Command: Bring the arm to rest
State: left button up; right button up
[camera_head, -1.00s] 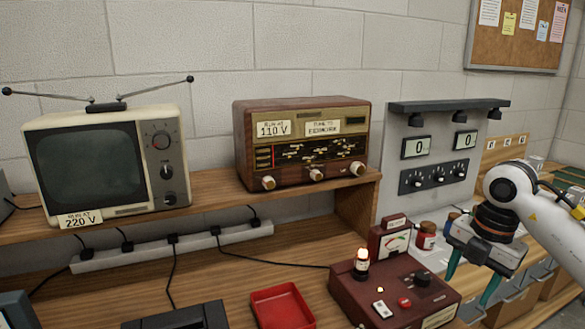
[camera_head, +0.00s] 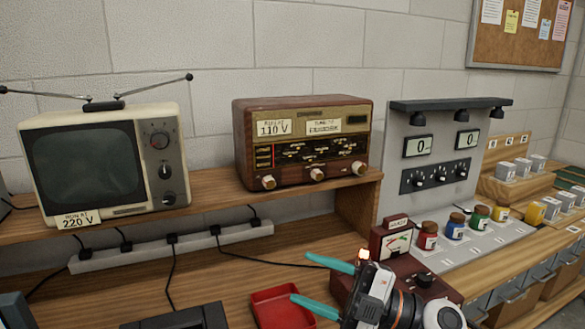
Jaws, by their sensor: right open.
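My right gripper (camera_head: 301,277) is at the bottom centre-right of the head view. Its two teal fingers point left and stand apart, with nothing between them. It is in front of the maroon control box (camera_head: 438,288) and hides much of it. The lower fingertip overlaps the red tray (camera_head: 270,311) in the picture; I cannot tell the height between them. My left gripper is not in view.
A television (camera_head: 100,165) and a wooden radio (camera_head: 300,145) stand on the shelf. A small meter (camera_head: 391,241) stands behind the box. Several paint jars (camera_head: 454,226) line the counter at right. A power strip (camera_head: 150,251) lies under the shelf.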

jog(key=w+d+f+m+t+h, duration=0.25)
jog(key=d+m+t+h, duration=0.6)
jog(key=m+t, duration=0.7)
jog(key=s+d+f+m+g+h, duration=0.2)
jog(key=d+f+m+g+h, duration=0.4)
jog(key=f+m+h, duration=0.6)
jog(key=s+d+f+n+g, duration=0.1)
jog(key=s+f+g, duration=0.5)
jog(key=s+f, duration=0.45)
jog(key=s+d+f+n+g, duration=0.1)
jog(key=s+f+g, duration=0.6)
jog(key=s, duration=0.6)
notch_tip(320, 180, down, 27)
jog(key=s+d+f, duration=0.3)
jog(key=s+f, duration=1.3)
jog(key=s, duration=0.1)
jog(key=shift+d+g, duration=0.2)
jog(key=shift+g, duration=0.25)
